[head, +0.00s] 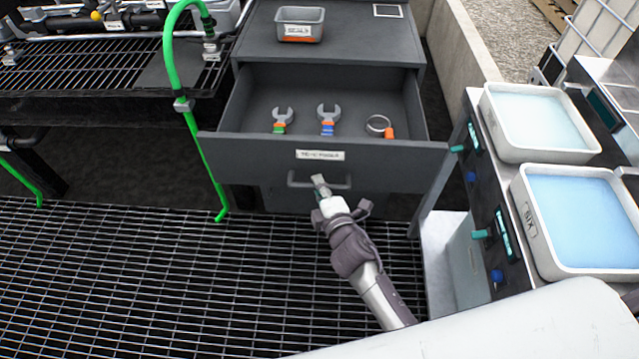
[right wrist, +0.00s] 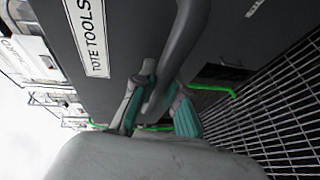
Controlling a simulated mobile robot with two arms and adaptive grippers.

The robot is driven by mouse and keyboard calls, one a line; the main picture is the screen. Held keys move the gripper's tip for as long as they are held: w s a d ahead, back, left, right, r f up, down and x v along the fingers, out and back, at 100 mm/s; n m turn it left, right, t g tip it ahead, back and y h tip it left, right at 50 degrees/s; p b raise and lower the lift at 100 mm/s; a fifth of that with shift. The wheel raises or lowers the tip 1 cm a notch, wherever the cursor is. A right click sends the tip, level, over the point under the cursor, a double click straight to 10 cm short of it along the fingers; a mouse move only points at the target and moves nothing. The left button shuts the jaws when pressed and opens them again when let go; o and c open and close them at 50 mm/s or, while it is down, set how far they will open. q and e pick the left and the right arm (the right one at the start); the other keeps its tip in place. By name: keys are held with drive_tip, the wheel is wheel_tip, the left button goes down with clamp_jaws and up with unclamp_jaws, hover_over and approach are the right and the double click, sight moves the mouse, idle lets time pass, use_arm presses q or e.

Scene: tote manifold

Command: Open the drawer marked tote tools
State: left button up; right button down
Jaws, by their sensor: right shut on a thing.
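The dark grey drawer (head: 240,147) marked tote tools is pulled out from its cabinet. Two wrenches (head: 328,118) with coloured bands and a ring with an orange tag (head: 380,126) lie inside. Its label (head: 320,155) shows on the front and reads TOTE TOOLS in the right wrist view (right wrist: 88,35). My right gripper (head: 320,187) is at the bar handle (head: 298,182) below the label. In the right wrist view its teal-padded fingers (right wrist: 158,110) are shut on the handle (right wrist: 184,50). My left gripper is not in view.
A small grey bin (head: 301,13) sits on the cabinet top (head: 345,45). A green hose (head: 172,75) hangs left of the drawer. Two white trays of blue liquid (head: 527,180) stand on a bench at the right. Grated floor (head: 150,270) lies clear in front.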

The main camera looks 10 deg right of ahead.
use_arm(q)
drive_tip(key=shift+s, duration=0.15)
use_arm(e)
drive_tip(key=c, duration=1.2)
unclamp_jaws()
drive_tip(key=shift+s, duration=0.1)
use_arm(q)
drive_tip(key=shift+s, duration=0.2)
use_arm(e)
drive_tip(key=v, duration=1.2)
